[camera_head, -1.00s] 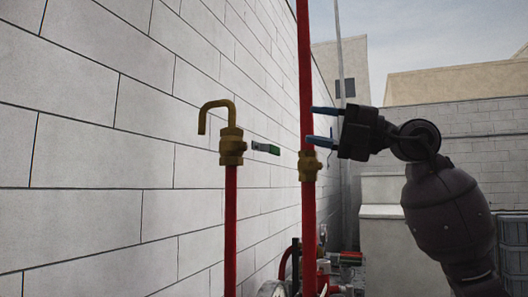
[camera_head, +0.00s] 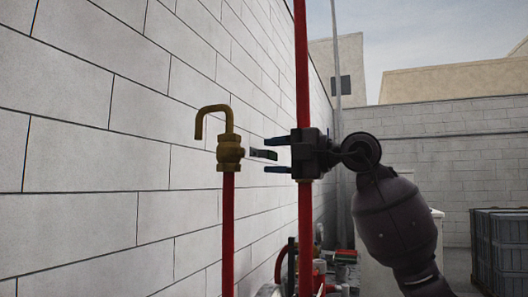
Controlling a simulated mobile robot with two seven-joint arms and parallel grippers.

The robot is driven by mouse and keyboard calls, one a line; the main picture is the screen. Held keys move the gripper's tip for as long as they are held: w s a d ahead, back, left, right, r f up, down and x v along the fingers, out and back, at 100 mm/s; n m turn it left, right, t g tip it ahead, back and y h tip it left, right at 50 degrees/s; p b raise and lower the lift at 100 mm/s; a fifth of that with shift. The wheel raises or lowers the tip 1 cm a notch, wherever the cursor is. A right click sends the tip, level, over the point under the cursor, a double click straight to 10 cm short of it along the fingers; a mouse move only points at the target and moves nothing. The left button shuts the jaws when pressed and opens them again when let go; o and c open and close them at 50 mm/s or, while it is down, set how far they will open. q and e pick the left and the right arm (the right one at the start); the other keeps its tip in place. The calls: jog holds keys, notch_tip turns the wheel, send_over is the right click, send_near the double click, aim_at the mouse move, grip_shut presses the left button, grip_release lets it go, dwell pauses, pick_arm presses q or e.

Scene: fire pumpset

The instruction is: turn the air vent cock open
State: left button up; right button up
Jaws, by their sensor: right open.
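The air vent cock (camera_head: 230,153) is a brass valve on top of a thin red pipe, with a hooked brass spout (camera_head: 213,108) above it. Its lever handle (camera_head: 263,154), grey with a green part, sticks out to the right. My right gripper (camera_head: 277,155) comes in from the right with its fingers pointing left. It is open, one blue finger above the lever and one below. The lever's end appears between the fingertips; I cannot tell whether they touch it. My left gripper is not in view.
A taller red pipe (camera_head: 302,60) stands behind my right gripper, which hides its brass fitting. A white block wall (camera_head: 90,150) runs along the left. Red pipework (camera_head: 318,270) sits low in the middle. Grey crates (camera_head: 500,245) stand at the lower right.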

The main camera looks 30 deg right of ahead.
jog(key=shift+x, duration=1.25)
jog(key=shift+s, duration=0.1)
grip_shut()
